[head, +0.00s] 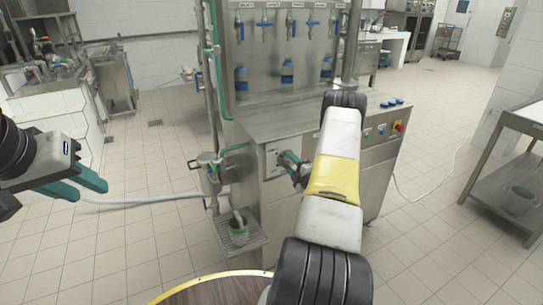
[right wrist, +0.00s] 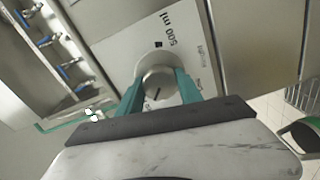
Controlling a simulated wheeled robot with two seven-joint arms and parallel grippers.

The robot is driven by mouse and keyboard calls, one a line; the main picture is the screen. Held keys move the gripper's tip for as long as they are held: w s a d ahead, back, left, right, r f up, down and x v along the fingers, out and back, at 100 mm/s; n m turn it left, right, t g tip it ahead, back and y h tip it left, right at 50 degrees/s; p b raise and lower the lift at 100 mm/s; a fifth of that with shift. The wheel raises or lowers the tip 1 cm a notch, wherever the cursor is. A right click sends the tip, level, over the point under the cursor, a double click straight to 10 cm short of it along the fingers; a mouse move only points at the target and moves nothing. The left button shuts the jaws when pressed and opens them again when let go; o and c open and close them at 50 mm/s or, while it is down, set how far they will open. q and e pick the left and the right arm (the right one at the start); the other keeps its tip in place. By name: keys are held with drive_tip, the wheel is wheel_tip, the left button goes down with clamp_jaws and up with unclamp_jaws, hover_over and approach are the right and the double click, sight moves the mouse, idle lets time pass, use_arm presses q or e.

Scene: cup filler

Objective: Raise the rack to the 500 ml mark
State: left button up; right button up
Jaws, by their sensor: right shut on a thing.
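The filler machine (head: 320,125) stands in the middle of the head view. Several taps (head: 290,25) are at its top, with blue-labelled bottles (head: 287,73) below them; I cannot make out the rack clearly. A pale plate (head: 273,158) on its front carries a round knob, hidden in the head view. In the right wrist view the knob (right wrist: 158,84) has a dark pointer line and sits below the printed "500 ml" mark (right wrist: 167,30). My right gripper (right wrist: 159,92) is shut on the knob, a teal finger on each side. My left gripper (head: 82,186) is open and empty, away from the machine.
A round wooden tabletop (head: 215,290) is at the bottom of the head view. A drip tray (head: 238,240) with a small cup stands out at the machine's lower left. A steel table (head: 515,130) is at right.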

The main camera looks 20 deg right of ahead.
drive_tip(key=m, duration=0.4)
drive_tip(key=shift+d+m, duration=0.1)
drive_tip(key=shift+m, duration=0.3)
drive_tip(key=m, duration=0.3)
drive_tip(key=shift+m, duration=0.3)
drive_tip(key=m, duration=1.1)
drive_tip(key=shift+f, duration=0.1)
drive_tip(key=m, duration=0.8)
drive_tip(key=shift+m, duration=2.1)
